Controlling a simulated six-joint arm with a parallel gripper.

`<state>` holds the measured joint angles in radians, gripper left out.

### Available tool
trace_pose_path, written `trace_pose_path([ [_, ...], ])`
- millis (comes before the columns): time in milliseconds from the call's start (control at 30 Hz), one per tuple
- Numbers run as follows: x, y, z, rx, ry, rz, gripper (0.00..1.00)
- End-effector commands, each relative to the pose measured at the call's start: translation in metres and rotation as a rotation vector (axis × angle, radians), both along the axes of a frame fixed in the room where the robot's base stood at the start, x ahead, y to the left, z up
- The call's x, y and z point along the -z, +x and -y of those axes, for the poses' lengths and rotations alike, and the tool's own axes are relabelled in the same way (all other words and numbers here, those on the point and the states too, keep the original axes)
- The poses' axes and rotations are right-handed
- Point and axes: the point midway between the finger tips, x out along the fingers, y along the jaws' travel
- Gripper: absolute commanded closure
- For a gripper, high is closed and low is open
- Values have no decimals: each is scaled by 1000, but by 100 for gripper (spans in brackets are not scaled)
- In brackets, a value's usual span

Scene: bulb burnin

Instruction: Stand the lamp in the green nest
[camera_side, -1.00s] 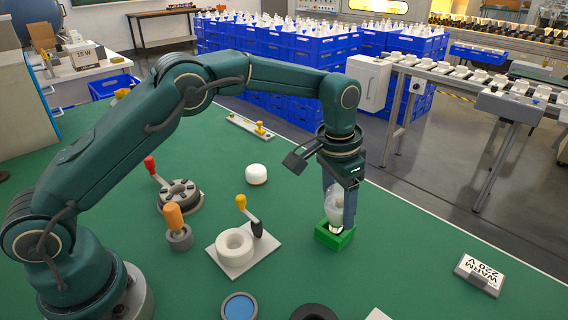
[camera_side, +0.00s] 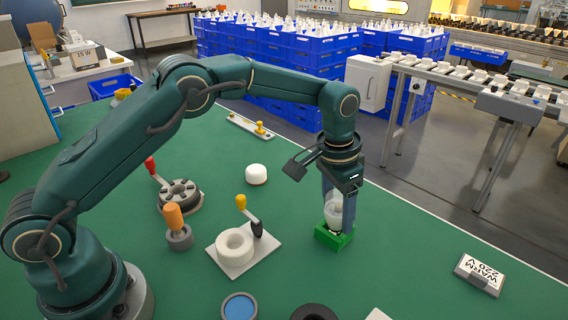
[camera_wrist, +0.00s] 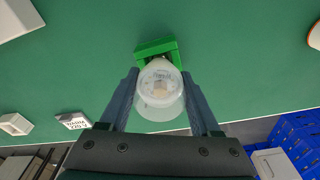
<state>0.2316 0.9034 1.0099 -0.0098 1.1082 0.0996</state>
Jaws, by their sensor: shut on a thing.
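The lamp (camera_side: 334,211) is a pale, translucent bulb, upright in my gripper (camera_side: 339,205). My gripper is shut on it, with one finger on each side. The green nest (camera_side: 327,238) is a small block-like holder on the green table, directly under the lamp. The lamp's lower end is at the nest's opening; how deep it sits cannot be told. In the wrist view, the lamp (camera_wrist: 160,90) lies between the two fingers (camera_wrist: 161,103) and covers much of the green nest (camera_wrist: 155,47).
A white ring fixture (camera_side: 235,248) with a yellow-knobbed lever stands left of the nest. A white round cap (camera_side: 256,174) lies farther back. A grey block marked WARM 220 V (camera_side: 479,274) lies to the right. The table between nest and block is clear.

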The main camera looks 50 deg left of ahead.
Motion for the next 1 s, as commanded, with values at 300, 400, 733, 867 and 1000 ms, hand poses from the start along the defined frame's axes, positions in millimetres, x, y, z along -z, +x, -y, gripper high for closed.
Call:
trace_pose_path([
  [300,1,0,0,0,0,0,1],
  [400,1,0,0,0,0,0,1],
  [733,-11,0,0,0,-1,4,1],
  [867,-30,-2,-1,0,-1,6,1],
  [1000,-45,-4,-1,0,-1,4,1],
])
